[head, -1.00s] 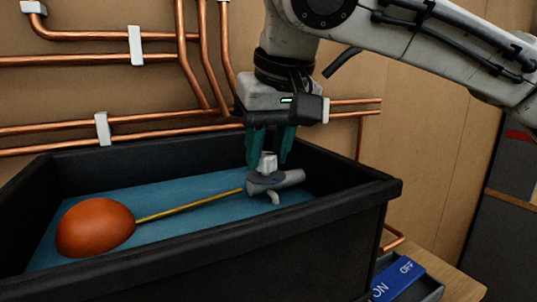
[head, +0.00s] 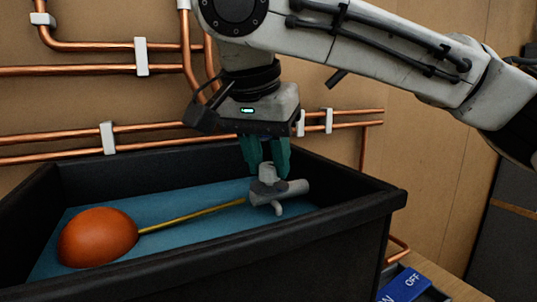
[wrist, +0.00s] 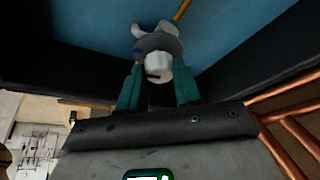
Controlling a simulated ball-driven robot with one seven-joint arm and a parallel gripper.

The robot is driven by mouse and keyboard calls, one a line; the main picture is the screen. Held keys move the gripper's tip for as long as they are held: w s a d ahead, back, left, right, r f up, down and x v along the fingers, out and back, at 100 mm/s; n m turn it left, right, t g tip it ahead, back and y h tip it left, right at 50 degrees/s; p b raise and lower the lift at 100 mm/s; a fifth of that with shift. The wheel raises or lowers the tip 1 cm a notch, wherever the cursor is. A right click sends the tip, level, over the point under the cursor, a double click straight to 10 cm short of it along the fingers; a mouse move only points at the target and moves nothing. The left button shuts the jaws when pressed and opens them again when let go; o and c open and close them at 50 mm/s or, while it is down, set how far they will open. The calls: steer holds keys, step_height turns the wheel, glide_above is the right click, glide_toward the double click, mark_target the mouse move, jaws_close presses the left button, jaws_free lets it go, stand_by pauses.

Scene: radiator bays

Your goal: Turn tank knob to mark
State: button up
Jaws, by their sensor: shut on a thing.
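The tank knob (head: 267,172) is a small pale grey cap on top of a grey float valve (head: 292,187) inside the black tank (head: 340,222). My gripper (head: 265,164) points down from above, its teal fingers shut on the knob. In the wrist view the knob (wrist: 158,67) sits between the fingertips (wrist: 158,85), with a dark line on its near side. A darker round collar (wrist: 160,47) lies under it, with a small bluish patch at its left. I cannot tell whether that patch is the mark or whether the knob lines up with it.
A yellow rod (head: 190,216) joins the valve to an orange float (head: 97,238) over the blue tank floor. Copper pipes (head: 80,69) run along the wall behind. A blue ON/OFF plate (head: 405,285) is at lower right. The tank's dark walls surround the valve.

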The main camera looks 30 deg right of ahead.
steer(key=shift+m, duration=0.4)
steer(key=o, duration=1)
steer(key=shift+o, duration=0.2)
steer(key=p+v, duration=0.7)
steer(key=v, duration=0.3)
steer(key=shift+a+r, duration=0.2)
steer(key=shift+r, duration=0.15)
